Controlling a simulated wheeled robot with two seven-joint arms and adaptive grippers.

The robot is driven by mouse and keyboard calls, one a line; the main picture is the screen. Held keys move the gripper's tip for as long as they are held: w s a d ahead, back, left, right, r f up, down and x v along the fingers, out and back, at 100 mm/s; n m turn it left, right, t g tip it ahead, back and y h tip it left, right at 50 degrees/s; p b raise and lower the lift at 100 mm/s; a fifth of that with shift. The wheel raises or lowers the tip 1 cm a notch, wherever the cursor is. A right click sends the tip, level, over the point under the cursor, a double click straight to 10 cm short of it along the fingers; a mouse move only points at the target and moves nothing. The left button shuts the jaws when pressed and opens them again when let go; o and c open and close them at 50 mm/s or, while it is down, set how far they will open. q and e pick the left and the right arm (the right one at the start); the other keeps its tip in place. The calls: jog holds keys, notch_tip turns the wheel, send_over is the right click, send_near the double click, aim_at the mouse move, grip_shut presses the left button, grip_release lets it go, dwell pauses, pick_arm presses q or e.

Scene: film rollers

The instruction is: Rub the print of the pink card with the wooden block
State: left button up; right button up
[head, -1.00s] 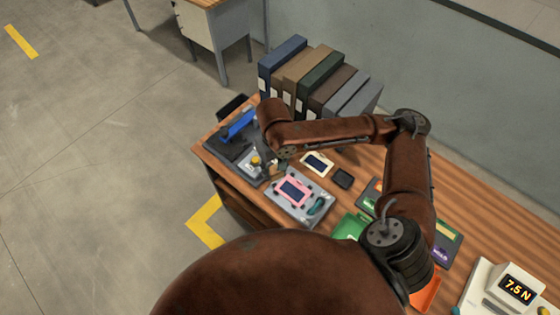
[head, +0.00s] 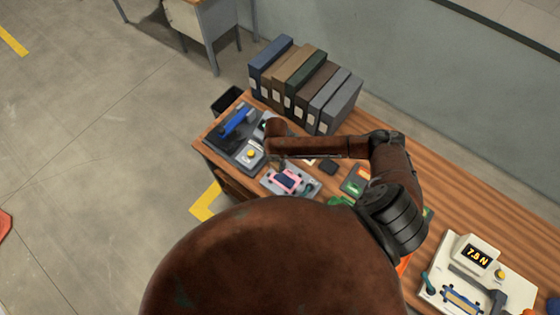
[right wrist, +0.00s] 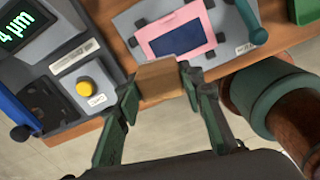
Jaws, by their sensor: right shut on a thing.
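The pink card (right wrist: 182,40) has a dark blue print (right wrist: 176,39) in its middle and lies on a grey plate (right wrist: 127,17). In the head view the card (head: 286,181) is partly in view below my right forearm. My right gripper (right wrist: 158,79) is shut on the wooden block (right wrist: 160,76), a small brown block between its green fingertips. In the right wrist view the block's upper edge lies close to the card's near edge. I cannot tell whether they touch. In the head view my arm mostly hides the right gripper. My left gripper is not in view.
A grey device with a yellow button (right wrist: 84,88) and a lit display (right wrist: 22,27) stands left of the plate. Several binders (head: 305,85) stand behind. A force scale (head: 477,256) is at the right.

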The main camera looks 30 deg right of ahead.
jog(key=shift+s+d+f+n+p, duration=0.45)
jog(key=shift+f+n, duration=0.25)
jog(key=shift+n, duration=0.4)
jog(key=shift+s+f, duration=0.1)
jog(key=shift+f, duration=0.05)
jog(key=shift+f+b, duration=0.55)
jog(key=shift+b, duration=0.15)
notch_tip(320, 180, down, 3)
jog(key=b, duration=0.3)
jog(key=shift+f, duration=0.15)
jog(key=shift+f+b, duration=0.65)
jog(key=shift+b, duration=0.25)
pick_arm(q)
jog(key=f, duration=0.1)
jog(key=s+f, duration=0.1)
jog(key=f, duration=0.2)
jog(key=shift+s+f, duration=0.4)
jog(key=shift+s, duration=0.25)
pick_arm(e)
jog(key=shift+r, duration=0.1)
